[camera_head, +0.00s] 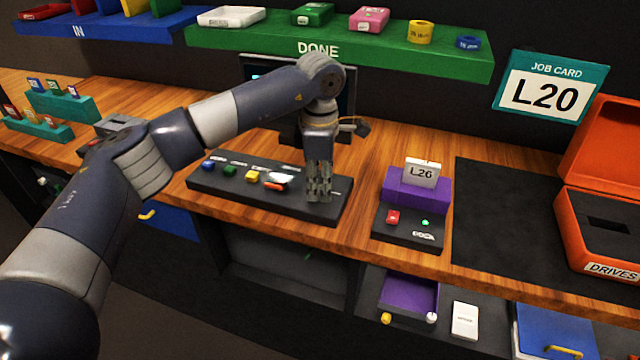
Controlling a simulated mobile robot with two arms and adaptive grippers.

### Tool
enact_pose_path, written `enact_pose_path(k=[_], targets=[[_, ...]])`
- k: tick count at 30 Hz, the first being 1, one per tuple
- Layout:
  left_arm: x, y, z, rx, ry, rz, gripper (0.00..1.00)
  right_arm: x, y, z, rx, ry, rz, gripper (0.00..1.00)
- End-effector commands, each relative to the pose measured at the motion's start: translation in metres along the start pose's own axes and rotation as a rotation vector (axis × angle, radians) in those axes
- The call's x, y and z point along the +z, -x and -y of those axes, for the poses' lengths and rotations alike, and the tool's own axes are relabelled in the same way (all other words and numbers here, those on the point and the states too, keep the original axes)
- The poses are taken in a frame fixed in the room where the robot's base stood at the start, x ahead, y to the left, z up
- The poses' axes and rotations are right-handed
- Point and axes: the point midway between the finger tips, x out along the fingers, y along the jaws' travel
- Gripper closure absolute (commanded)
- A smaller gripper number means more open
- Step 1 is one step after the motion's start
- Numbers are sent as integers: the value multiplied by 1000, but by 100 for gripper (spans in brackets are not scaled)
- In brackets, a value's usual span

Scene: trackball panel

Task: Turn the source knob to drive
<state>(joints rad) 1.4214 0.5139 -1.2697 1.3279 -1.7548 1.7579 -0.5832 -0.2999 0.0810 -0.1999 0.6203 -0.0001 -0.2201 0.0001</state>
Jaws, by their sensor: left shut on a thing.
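The dark control panel (218,182) lies on the wooden bench, with a row of small blue, green and yellow controls and an orange-and-white piece (277,180). My left gripper (319,193) points down onto the right part of this panel. It is shut on what seems to be the source knob, which the fingers hide, so its setting cannot be read. The labels above the controls are too small to read. A screen (262,70) behind the panel is mostly covered by my left arm. My right gripper is out of view.
Right of the panel stands a purple block with an L26 card (422,172) and a small box with a red button (393,216) and a green light. An open orange DRIVES case (590,235) is at the right. The green DONE shelf (430,57) hangs above, beside an L20 job card (545,95).

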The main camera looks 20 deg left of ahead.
Motion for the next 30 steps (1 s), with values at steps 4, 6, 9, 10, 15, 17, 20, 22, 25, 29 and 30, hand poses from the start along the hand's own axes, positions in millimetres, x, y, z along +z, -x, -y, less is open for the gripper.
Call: enact_pose_path(k=[4, 6, 9, 10, 15, 17, 20, 22, 25, 29, 30], targets=[[0, 1, 0, 2, 1, 1, 100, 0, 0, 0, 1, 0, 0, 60], [0, 1, 0, 2, 1, 1, 100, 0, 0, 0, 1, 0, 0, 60], [0, 1, 0, 2, 1, 1, 65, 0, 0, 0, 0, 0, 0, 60], [0, 1, 0, 2, 1, 1, 58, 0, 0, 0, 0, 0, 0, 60], [0, 0, 0, 1, 2, 1, 57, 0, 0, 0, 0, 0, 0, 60], [0, 0, 0, 1, 2, 1, 57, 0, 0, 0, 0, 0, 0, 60], [0, 1, 0, 1, 2, 1, 57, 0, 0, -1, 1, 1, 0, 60], [0, 4, 0, 1, 2, 1, 57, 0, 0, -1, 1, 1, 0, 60], [0, 16, 0, 2, 2, 2, 57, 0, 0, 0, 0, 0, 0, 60], [1, 42, -1, 5, 2, 2, 57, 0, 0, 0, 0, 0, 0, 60], [1, 50, -1, 5, 1, 3, 57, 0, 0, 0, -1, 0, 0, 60]])
